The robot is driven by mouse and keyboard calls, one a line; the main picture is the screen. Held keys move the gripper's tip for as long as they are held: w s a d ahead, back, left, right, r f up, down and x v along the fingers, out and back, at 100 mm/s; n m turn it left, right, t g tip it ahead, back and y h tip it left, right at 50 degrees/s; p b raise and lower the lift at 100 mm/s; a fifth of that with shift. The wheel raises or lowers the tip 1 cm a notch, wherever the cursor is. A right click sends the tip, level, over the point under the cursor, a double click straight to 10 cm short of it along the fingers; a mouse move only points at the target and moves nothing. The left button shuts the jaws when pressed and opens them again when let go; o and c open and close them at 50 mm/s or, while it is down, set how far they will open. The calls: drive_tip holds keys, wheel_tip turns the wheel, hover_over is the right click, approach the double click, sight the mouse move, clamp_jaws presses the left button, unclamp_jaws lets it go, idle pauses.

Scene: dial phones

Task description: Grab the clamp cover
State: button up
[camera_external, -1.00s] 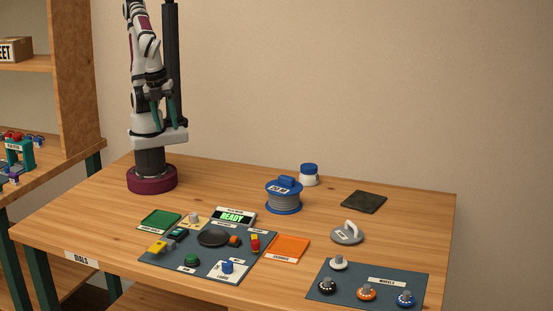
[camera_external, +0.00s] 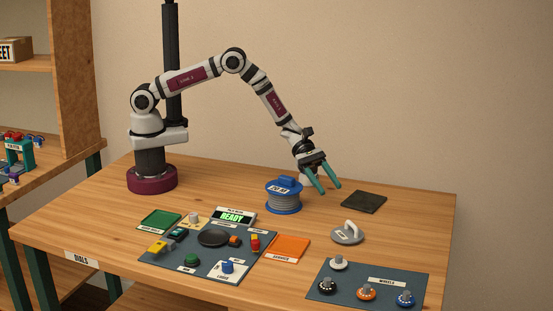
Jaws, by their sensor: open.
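A round grey disc with an upright white handle (camera_external: 347,233) lies on the right half of the table and looks like a cover. Its small label is too small to read, so I cannot tell for sure that it is the clamp cover. A blue-topped grey ribbed cylinder (camera_external: 284,196) with a blue grip and a label stands left of it, near the middle of the table. My gripper (camera_external: 329,189) is open and empty, its teal fingers pointing down and to the right. It is in the air above and behind the disc, right of the ribbed cylinder.
A dark square pad (camera_external: 364,202) lies at the right rear. A grey panel with dials (camera_external: 366,285) is at the front right. An orange tray (camera_external: 287,248), a control panel with a READY display (camera_external: 234,216) and a green tray (camera_external: 160,220) are further left.

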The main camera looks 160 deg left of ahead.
sight(348, 231)
drive_tip(key=x, duration=1.3)
drive_tip(key=shift+w+d+f, duration=0.1)
drive_tip(key=shift+w+d, duration=0.2)
drive_tip(key=shift+d, duration=0.1)
clamp_jaws()
